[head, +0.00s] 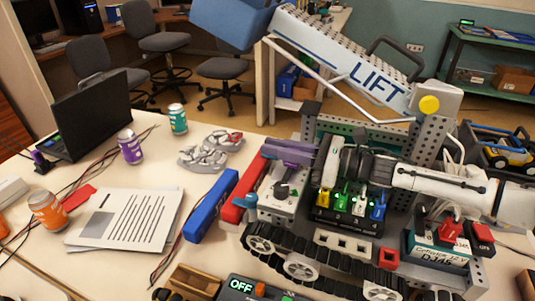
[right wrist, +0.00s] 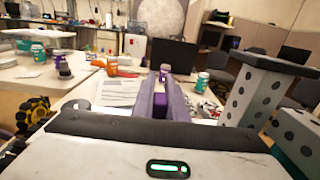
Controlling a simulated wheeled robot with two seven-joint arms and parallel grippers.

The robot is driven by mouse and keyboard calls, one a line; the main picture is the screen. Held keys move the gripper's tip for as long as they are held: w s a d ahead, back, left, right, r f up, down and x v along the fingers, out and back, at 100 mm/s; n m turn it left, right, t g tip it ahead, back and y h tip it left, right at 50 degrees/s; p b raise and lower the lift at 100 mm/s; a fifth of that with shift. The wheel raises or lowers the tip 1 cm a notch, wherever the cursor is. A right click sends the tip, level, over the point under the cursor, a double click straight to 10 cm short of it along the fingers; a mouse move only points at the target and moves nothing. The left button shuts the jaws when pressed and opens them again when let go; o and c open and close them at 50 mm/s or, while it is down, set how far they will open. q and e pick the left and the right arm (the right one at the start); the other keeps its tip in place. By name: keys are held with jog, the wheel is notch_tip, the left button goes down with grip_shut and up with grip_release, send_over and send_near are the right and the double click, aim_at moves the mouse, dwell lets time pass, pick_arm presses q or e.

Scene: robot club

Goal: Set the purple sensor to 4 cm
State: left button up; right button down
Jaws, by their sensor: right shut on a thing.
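My right gripper (head: 278,151) reaches in from the right over the tracked robot's front left part, its fingers pointing left. In the right wrist view, its two purple-grey fingers (right wrist: 163,78) are closed on a small dark purple piece (right wrist: 160,106), which looks like the purple sensor. In the head view the fingers largely hide this piece. A grey panel with a dark knob (head: 282,190) lies just below the fingers. No distance scale or reading can be made out. My left gripper is not in view.
The tracked robot (head: 345,245) carries a raised LIFT arm (head: 370,85) and a block of coloured plugs (head: 350,208). A red bar (head: 243,190) and a blue bar (head: 211,205) lie to its left. Cans, papers (head: 125,215) and a laptop (head: 90,112) occupy the table's left.

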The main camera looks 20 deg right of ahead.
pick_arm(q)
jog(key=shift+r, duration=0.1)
pick_arm(e)
jog(key=c, duration=1.8)
grip_release()
jog(key=shift+o, duration=0.2)
